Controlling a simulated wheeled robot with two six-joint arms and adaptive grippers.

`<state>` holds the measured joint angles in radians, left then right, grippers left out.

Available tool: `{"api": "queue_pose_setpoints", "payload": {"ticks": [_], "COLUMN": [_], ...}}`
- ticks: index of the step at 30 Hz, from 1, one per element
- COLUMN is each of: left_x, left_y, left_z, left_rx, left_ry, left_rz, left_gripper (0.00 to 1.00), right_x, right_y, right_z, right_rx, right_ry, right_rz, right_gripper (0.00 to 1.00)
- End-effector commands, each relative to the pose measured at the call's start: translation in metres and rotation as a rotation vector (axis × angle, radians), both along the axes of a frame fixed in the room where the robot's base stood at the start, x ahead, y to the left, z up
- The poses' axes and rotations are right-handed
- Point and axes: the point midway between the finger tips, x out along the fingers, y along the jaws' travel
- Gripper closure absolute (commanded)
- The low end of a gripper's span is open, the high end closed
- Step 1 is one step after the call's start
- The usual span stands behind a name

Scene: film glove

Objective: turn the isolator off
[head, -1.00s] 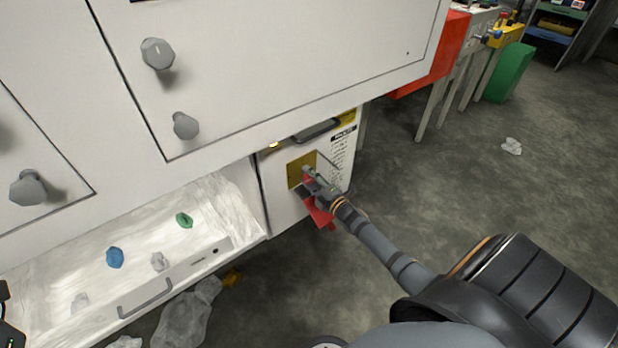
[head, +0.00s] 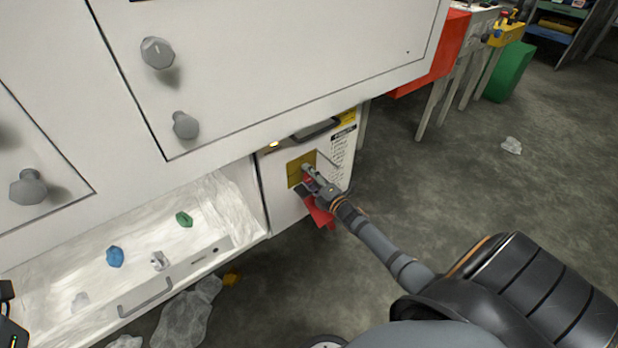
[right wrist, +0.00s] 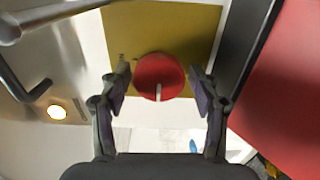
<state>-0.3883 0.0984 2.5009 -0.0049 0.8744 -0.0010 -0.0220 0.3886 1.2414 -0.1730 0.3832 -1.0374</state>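The isolator is a round red knob (right wrist: 158,72) with a pale pointer, on a yellow plate (right wrist: 120,32). The pointer shows toward the bottom of the right wrist view. In the head view the yellow plate (head: 294,170) is on the white cabinet's lower front, and the knob is largely hidden by my gripper. My right gripper (head: 309,180) is at the plate. In the right wrist view its fingers (right wrist: 161,88) are open, one on each side of the knob, with a small gap showing on both sides. A dark part of my left arm shows at the lower left edge.
A red piece (head: 320,214) hangs just below my right gripper. A dark handle (head: 316,130) is above the plate. A clear bag (head: 190,315) lies on the floor. Open floor lies right.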

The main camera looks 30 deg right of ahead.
Motion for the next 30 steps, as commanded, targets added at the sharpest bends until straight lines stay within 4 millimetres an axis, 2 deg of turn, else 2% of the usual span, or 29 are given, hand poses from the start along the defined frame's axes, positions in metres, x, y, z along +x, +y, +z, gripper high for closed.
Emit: {"api": "queue_pose_setpoints", "payload": {"ticks": [8,11,14,21,24,30], "left_x": [-0.001,-0.001,-0.001,-0.001,-0.001,-0.001], "left_y": [0.000,0.000,0.000,0.000,0.000,0.000], "left_z": [0.002,0.002,0.002,0.001,0.001,0.001], "left_rx": [-0.002,-0.003,-0.002,-0.001,0.000,0.000], "left_ry": [-0.007,-0.009,-0.007,-0.005,-0.004,-0.004], "left_rz": [0.001,0.001,0.001,0.000,0.000,0.000], "left_gripper": [0.60,0.60,0.60,0.60,0.60,0.60], "right_x": [0.000,-0.006,-0.023,-0.082,-0.101,-0.119], "right_y": [0.000,-0.001,-0.002,-0.006,-0.007,-0.009], "right_z": [0.000,0.000,-0.001,-0.001,-0.001,0.000], "right_rx": [0.001,-0.001,-0.001,0.000,0.001,0.001], "right_ry": [-0.001,0.001,0.003,0.005,0.003,-0.001], "right_rz": [0.000,0.001,0.002,0.003,0.002,0.001], "right_gripper": [0.32,0.32,0.32,0.32,0.32,0.32]}}
